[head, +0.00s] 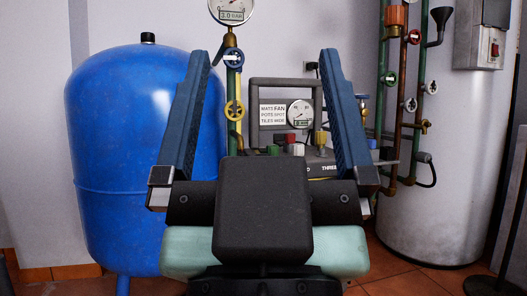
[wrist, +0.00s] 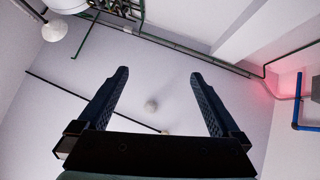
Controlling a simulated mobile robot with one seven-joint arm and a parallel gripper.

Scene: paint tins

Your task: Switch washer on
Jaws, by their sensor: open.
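A dark machine (head: 322,160), which looks like the washer, stands behind my gripper in the head view. It has a grey frame handle (head: 285,83), a white label with words such as FAN, a round gauge (head: 299,114) and several coloured tips. Its lower body is largely hidden by my gripper, and I cannot make out its switch. My gripper (head: 265,54) is open and empty, fingers pointing up in the head view. In the wrist view my gripper (wrist: 158,73) is open before a pale surface; the washer cannot be made out there.
A large blue tank (head: 135,150) stands left. A pressure gauge (head: 232,10) tops a pipe with blue and yellow valve wheels. Pipes with valves (head: 403,100) stand right, before a pale cylinder (head: 445,160) bearing a grey box with a red switch (head: 495,48). Tiled floor (head: 400,278) shows in front.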

